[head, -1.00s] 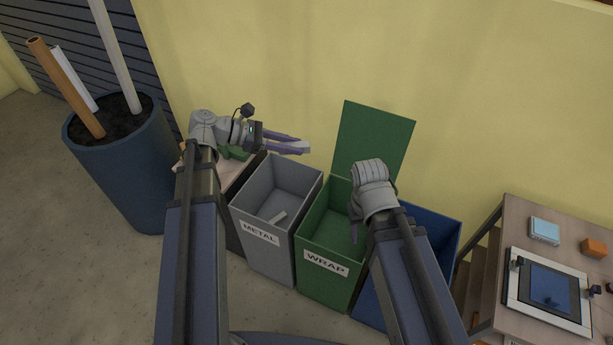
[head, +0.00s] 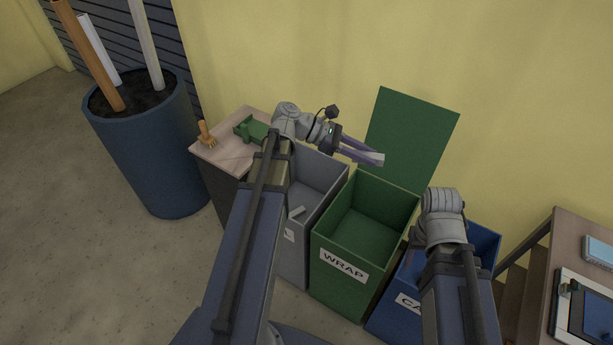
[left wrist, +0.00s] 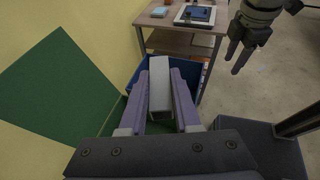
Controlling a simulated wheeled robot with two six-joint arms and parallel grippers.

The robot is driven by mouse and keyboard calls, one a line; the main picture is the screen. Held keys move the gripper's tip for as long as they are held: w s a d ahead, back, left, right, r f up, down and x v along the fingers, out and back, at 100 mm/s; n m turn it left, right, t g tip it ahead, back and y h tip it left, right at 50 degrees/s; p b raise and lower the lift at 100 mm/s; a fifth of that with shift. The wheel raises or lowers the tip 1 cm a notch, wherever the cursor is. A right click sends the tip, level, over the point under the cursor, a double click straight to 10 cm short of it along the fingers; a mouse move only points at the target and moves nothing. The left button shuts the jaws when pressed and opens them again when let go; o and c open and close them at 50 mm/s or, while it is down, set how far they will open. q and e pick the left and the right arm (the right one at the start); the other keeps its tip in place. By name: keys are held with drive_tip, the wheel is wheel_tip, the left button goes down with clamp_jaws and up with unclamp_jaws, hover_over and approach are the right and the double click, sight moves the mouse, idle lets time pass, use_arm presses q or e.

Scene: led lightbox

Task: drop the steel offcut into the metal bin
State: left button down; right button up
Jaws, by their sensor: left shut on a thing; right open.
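The steel offcut is a light grey bar (left wrist: 160,88) held between the purple fingers of my left gripper (left wrist: 160,112). In the head view its pale end (head: 375,158) sticks out from my left gripper (head: 362,151), which appears above the back of the green WRAP bin, in front of its raised lid. The grey metal bin (head: 325,173) is left of the WRAP bin. My left arm hides part of it and most of its label. My right gripper (left wrist: 238,56) is open and empty; in the head view its wrist hides most of it, over the blue bin.
A small grey piece (head: 297,211) lies inside the metal bin. The green WRAP bin (head: 338,270) and blue bin (head: 484,245) stand to its right. A wooden-topped stand (head: 222,152) with a green object (head: 250,129) is left. A table (head: 566,225) stands far right.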

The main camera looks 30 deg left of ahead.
use_arm(q)
wheel_tip(320, 180, down, 37)
drive_tip(key=b, duration=3.5)
drive_tip(key=w+a+r+n+t+y+p, duration=0.25)
drive_tip(key=w+a+n+y, duration=0.2)
drive_tip(key=a, duration=0.45)
drive_tip(key=w+a+r+n+t+y+p, duration=0.1)
drive_tip(key=w+a+n+t+y, duration=0.3)
drive_tip(key=a, duration=0.5)
drive_tip(key=w+a+r+n+t+y+p, duration=0.25)
drive_tip(key=w+a+n, duration=0.2)
drive_tip(key=a, duration=0.45)
wheel_tip(320, 180, down, 7)
drive_tip(key=b, duration=0.6)
drive_tip(key=shift+r+n+t+y+b, duration=0.15)
drive_tip(key=shift+n+t+y+b, duration=0.15)
drive_tip(key=shift+n+y, duration=0.1)
drive_tip(key=shift+s+d, duration=0.1)
drive_tip(key=c, duration=0.5)
unclamp_jaws()
drive_tip(key=shift+c, duration=0.2)
drive_tip(key=shift+s, duration=0.1)
drive_tip(key=p+v, duration=0.3)
drive_tip(key=v, duration=0.4)
drive_tip(key=shift+s, duration=0.3)
